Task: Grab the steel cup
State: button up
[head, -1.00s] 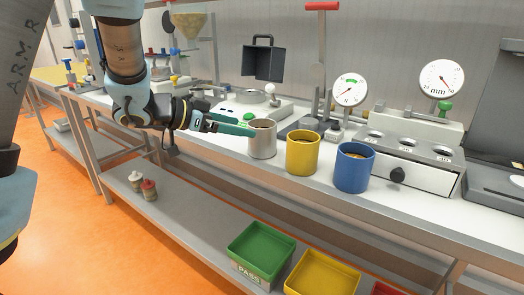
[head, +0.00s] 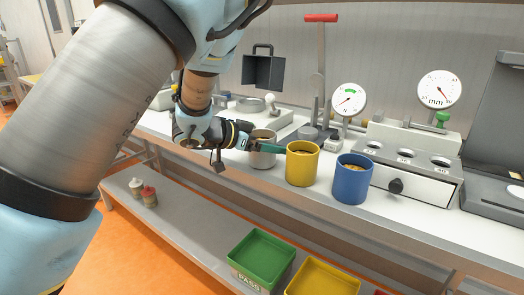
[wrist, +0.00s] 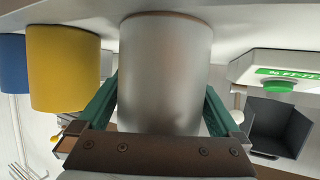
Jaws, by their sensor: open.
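The steel cup (head: 262,158) stands upright on the bench, left of the yellow cup. In the wrist view the steel cup (wrist: 165,70) fills the middle, between the two green fingers of my gripper (wrist: 160,115). One finger is on each side of it, and the jaws are open. In the head view my gripper (head: 265,146) reaches the cup from the left and covers part of its upper body. Whether the fingers touch the cup cannot be told.
The yellow cup (head: 302,164) stands close on the right, with the blue cup (head: 352,178) beyond it. A drawer unit (head: 408,172) and gauges stand behind to the right. A green bin (head: 262,258) and a yellow bin (head: 322,278) sit on the lower shelf.

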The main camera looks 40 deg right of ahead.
jog(key=c, duration=1.2)
jog(key=shift+r, duration=0.1)
